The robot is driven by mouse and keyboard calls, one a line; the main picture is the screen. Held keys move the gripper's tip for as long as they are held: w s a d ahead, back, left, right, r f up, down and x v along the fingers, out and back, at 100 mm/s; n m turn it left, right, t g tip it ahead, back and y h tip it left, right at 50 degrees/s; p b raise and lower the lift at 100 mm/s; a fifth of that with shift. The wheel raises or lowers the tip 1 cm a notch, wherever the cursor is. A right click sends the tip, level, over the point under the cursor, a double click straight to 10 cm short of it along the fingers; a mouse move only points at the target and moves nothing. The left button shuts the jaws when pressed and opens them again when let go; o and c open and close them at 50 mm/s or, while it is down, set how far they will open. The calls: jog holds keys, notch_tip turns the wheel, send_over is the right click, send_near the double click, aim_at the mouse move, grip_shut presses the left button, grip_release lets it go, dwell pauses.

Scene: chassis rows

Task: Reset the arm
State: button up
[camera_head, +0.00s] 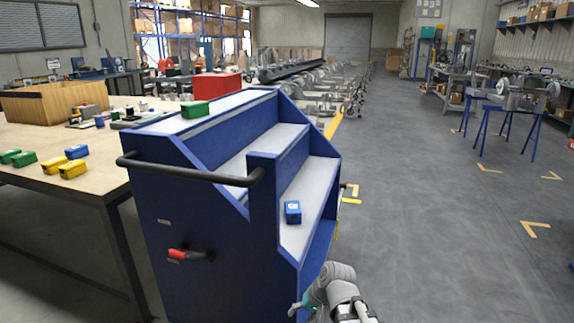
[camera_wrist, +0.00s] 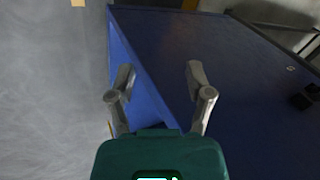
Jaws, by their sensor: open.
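My gripper (camera_wrist: 160,80) shows in the wrist view with its two fingers spread apart and nothing between them. Behind the fingers are the dark blue side panel of the cart and the grey floor. In the head view my arm is at the bottom centre, low beside the right side of the blue cart (camera_head: 215,230). The fingertips are not clear in that view.
A blue box (camera_head: 292,212) sits on the cart's lower shelf and a green box (camera_head: 195,109) on its top. A wooden table (camera_head: 30,140) with green, yellow and blue boxes stands at left. Open floor (camera_head: 440,230) lies to the right, with blue trestles (camera_head: 505,115) farther back.

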jog(key=s+d+g+h+p, duration=0.1)
jog(key=s+d+h, duration=0.15)
jog(key=d, duration=0.45)
jog(key=s+d+g+h+p, duration=0.1)
jog(key=s+d+h, duration=0.15)
jog(key=d, duration=0.35)
notch_tip(320, 180, up, 37)
jog(key=p, duration=3.7)
jog(key=shift+w+r, duration=0.2)
jog(key=shift+w, duration=0.1)
